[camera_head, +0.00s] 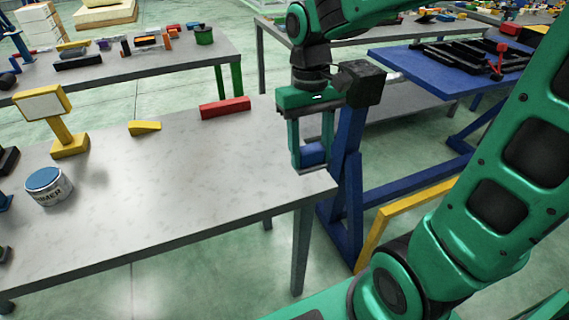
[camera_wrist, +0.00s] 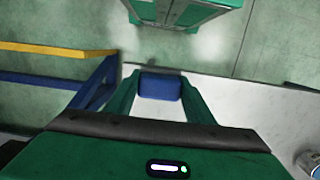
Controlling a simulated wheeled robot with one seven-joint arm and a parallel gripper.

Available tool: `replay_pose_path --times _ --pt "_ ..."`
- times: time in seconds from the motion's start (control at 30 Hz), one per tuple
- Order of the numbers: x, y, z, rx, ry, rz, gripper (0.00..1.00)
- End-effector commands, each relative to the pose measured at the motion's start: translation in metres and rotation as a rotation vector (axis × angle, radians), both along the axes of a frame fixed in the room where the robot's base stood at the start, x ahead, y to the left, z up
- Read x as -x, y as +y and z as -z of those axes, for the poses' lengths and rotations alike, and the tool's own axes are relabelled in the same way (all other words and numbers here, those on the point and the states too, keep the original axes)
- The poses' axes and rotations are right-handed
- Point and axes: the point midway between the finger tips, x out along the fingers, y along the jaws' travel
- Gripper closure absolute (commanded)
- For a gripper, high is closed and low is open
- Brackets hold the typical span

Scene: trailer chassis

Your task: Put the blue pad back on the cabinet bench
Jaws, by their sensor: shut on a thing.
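The blue pad (camera_head: 313,153) is held between the two green fingers of my gripper (camera_head: 311,163). It also shows in the wrist view (camera_wrist: 160,87), between the fingers on both sides. My gripper points down at the right end of a grey-topped bench (camera_head: 190,190). I cannot tell whether the pad touches the bench top or hangs just above it. The frames do not show clearly which bench is the cabinet bench.
On the bench are a red block (camera_head: 225,108), a yellow wedge (camera_head: 145,128), a yellow stand (camera_head: 70,146) and a blue-lidded primer can (camera_head: 48,187). A blue frame (camera_head: 350,190) with a yellow rail (camera_head: 400,213) stands close on the right. The bench's front middle is clear.

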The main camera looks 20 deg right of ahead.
Motion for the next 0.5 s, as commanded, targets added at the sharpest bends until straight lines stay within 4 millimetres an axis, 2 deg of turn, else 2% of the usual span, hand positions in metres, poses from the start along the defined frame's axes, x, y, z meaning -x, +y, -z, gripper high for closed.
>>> replay_pose_path --times 0.3,0.5 --pt "-0.054 0.009 0.033 0.000 0.004 -0.002 0.73" --pt "-0.083 0.013 0.050 0.000 0.002 -0.002 0.73"
